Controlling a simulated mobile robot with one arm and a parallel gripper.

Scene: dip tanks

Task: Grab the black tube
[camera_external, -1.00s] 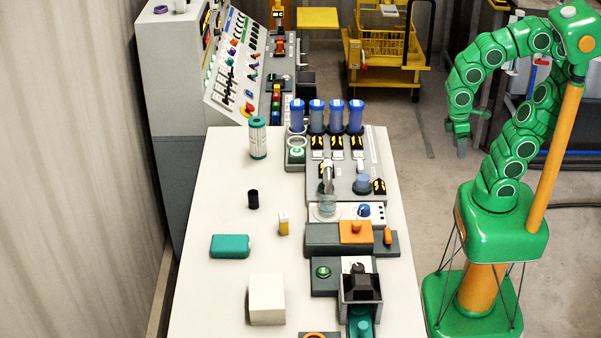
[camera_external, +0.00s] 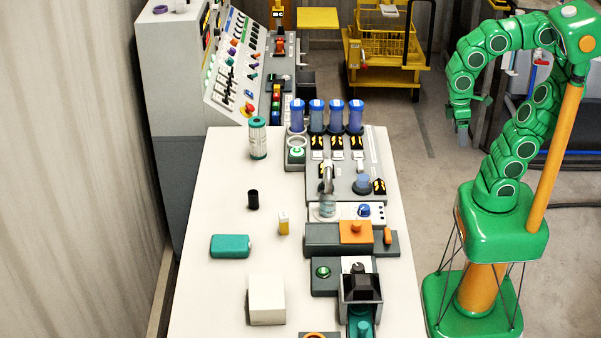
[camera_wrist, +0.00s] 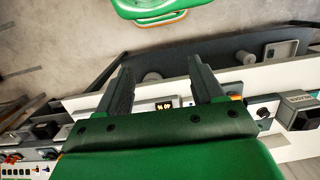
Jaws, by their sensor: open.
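The black tube (camera_external: 253,200) is a small dark cylinder. It stands upright on the left part of the white table (camera_external: 215,290) in the external view. My gripper (camera_external: 462,130) hangs from the green arm to the right of the table, well apart from the tube. In the wrist view my gripper (camera_wrist: 160,85) shows two dark fingers spread apart with nothing held between them. I do not make out the black tube in the wrist view.
A white and green cylinder (camera_external: 258,138), a teal box (camera_external: 230,246), a small yellow and white block (camera_external: 284,223) and a white block (camera_external: 266,299) stand around the tube. Dip-tank equipment with blue cylinders (camera_external: 336,116) fills the table's right side. A control console (camera_external: 240,65) stands behind.

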